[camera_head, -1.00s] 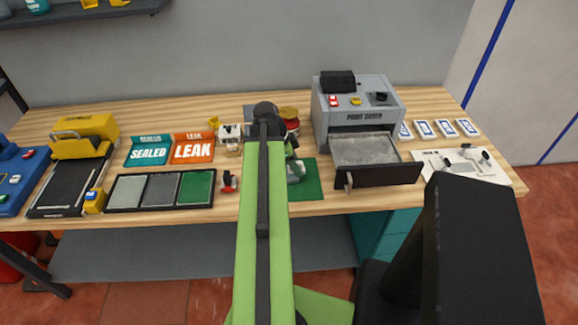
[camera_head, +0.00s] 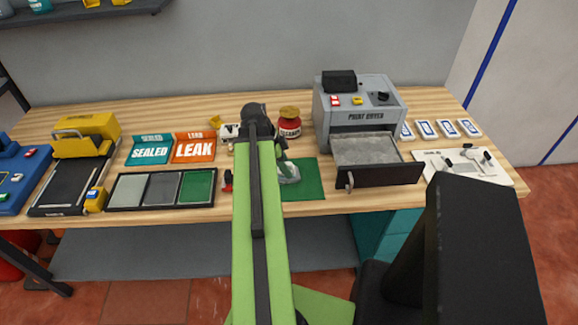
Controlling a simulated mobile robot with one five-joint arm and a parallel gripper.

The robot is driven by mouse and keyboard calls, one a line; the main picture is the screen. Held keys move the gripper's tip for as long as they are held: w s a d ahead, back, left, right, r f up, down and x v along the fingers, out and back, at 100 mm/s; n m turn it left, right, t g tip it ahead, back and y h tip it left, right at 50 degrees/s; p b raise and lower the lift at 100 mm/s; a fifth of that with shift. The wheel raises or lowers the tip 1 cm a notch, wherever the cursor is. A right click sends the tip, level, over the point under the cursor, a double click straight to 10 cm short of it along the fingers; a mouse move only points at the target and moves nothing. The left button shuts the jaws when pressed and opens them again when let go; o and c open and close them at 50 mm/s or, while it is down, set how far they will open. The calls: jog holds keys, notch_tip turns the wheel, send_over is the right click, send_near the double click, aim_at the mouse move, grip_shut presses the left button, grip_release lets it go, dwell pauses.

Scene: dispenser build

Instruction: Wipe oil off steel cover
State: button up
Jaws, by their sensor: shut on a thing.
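A green mat (camera_head: 310,181) lies at the front middle of the bench. A small pale grey piece (camera_head: 289,175) shows at the mat's left part; I cannot tell whether it is the steel cover or a wiping cloth over it. No oil can be made out. My gripper (camera_head: 283,161) points down just above this piece, partly hidden behind my green arm. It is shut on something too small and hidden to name. A red cleaner jar (camera_head: 289,128) with a tan lid stands behind the mat.
The grey print dryer (camera_head: 360,115) stands right of the mat, its drawer (camera_head: 378,175) open towards the front. SEALED (camera_head: 150,153) and LEAK (camera_head: 194,150) trays and a three-panel tray (camera_head: 125,190) lie left. A white board (camera_head: 460,168) with tools lies far right.

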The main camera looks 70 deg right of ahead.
jog(key=shift+w+a, duration=0.55)
jog(key=shift+w, duration=0.45)
jog(key=shift+w+a, duration=0.5)
jog(key=shift+w, duration=0.45)
jog(key=shift+w+a, duration=0.55)
jog(key=shift+w, duration=0.45)
notch_tip(320, 180, up, 6)
jog(key=p, duration=0.6)
notch_tip(320, 180, up, 3)
jog(key=p, duration=0.3)
